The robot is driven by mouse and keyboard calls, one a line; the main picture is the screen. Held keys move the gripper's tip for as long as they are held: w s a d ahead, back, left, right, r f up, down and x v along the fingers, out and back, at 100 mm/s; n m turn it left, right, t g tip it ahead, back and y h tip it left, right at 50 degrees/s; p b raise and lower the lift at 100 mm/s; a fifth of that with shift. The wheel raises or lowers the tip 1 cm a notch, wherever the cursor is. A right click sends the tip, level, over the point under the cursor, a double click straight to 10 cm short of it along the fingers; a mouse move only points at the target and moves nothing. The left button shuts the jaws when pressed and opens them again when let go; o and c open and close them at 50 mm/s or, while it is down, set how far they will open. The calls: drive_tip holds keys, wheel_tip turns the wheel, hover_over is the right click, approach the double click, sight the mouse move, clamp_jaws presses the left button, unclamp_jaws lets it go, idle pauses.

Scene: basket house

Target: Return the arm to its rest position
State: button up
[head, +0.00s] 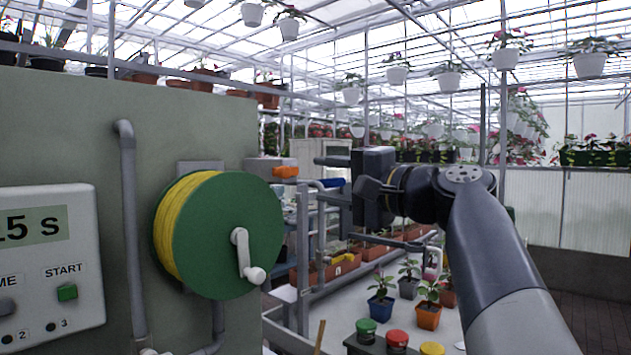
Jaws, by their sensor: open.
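My arm rises from the lower right of the head view and bends at a joint near the middle right. My gripper (336,199) is held out in the air, pointing left. Its fingers are apart, one above and one below, and nothing shows between them. It appears in front of the metal racks. The gripper seems clear of the green hose reel (226,234) to its left.
A grey-green wall panel (60,130) with a control box (48,260) and pipe fills the left. A bench (470,340) below holds potted plants and coloured-lid jars (397,340). Hanging pots (505,58) line the roof.

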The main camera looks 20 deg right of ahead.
sight(288, 174)
idle(0.4)
drive_tip(key=p+x, duration=0.1)
drive_tip(key=x, duration=0.9)
drive_tip(key=shift+w+a+p, duration=0.2)
drive_tip(key=shift+w+p, duration=0.15)
drive_tip(key=shift+p, duration=0.05)
drive_tip(key=shift+s+d, duration=0.15)
